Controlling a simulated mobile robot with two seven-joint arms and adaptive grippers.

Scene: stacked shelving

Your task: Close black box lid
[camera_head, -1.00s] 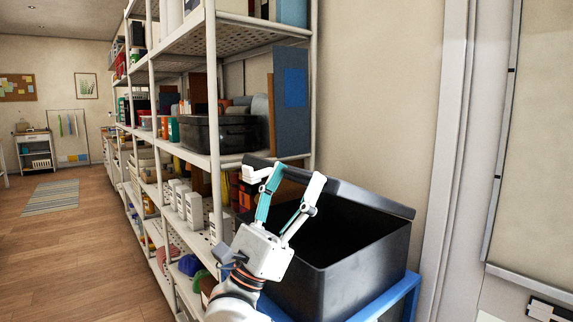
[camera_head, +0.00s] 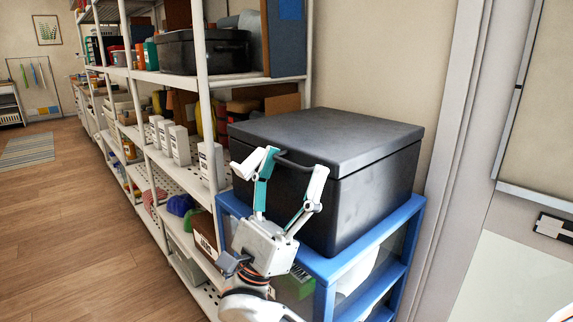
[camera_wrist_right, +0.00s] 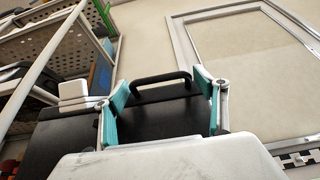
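The large black box (camera_head: 375,195) stands on a blue-framed stand. Its lid (camera_head: 325,138) lies flat on top and looks closed. A dark handle (camera_head: 296,163) sits at the lid's front edge. My right gripper (camera_head: 294,160) is in front of the box with its fingers spread at the handle. In the right wrist view the handle (camera_wrist_right: 160,77) shows between and beyond the two open fingers (camera_wrist_right: 162,88); the gripper is not shut on it. The box front is partly hidden by the gripper. My left gripper is not in view.
The blue stand (camera_head: 337,268) holds the box. White shelving (camera_head: 206,120) with several boxes and a second black box (camera_head: 203,52) runs along the left. A wall and door frame (camera_head: 450,150) stand close on the right. Wooden floor (camera_head: 70,215) is clear at left.

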